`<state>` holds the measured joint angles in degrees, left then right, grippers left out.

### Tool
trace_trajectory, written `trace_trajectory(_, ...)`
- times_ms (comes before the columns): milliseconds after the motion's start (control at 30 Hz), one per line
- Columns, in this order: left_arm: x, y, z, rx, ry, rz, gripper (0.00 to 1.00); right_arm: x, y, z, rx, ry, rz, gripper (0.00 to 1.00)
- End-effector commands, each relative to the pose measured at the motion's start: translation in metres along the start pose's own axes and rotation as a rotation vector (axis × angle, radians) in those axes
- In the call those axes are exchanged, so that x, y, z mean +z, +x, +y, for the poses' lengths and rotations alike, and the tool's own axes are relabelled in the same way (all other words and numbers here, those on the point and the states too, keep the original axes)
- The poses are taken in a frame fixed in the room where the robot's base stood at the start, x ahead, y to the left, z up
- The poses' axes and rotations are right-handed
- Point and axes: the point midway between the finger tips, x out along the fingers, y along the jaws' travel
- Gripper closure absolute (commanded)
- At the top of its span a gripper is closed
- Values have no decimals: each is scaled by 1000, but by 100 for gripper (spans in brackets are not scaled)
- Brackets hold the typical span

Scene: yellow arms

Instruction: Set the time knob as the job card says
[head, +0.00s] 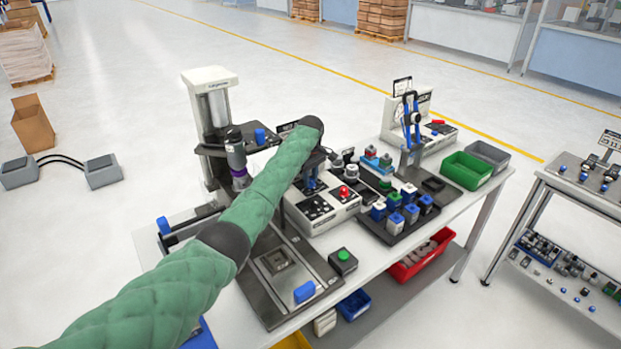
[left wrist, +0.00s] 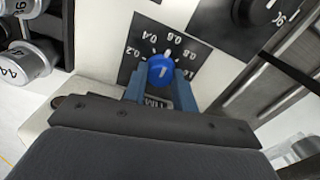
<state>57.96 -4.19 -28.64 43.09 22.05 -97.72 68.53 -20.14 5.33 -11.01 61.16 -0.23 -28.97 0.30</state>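The time knob (left wrist: 161,70) is a round blue knob with a white pointer line. It sits on a black dial plate marked 0.2 to 0.8 and beyond; the pointer leans up and right, roughly toward 0.6. My left gripper (left wrist: 160,84) has its blue fingers on both sides of the knob, seemingly touching it. In the head view my left gripper (head: 311,184) is at the white control box (head: 325,212), partly hidden by my green-sleeved arm. A small card (head: 402,86) stands at the back, too small to read; I cannot tell if it is the job card. My right gripper is out of view.
Another black dial (left wrist: 262,8) is close by in the left wrist view. A red button (head: 344,192) is right of the gripper. A tray (head: 400,236) of coloured blocks, a green bin (head: 467,170) and a green-button box (head: 343,261) stand nearby. A purple-ringed column (head: 236,155) is at left.

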Motion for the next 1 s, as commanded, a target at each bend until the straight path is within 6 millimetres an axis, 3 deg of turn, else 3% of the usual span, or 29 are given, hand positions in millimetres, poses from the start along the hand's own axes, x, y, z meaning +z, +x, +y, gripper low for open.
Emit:
trace_trajectory(367,0,-1,0,0,91,-1,95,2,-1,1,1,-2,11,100)
trace_trajectory(1000,0,0,0,0,561,0,95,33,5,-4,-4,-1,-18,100)
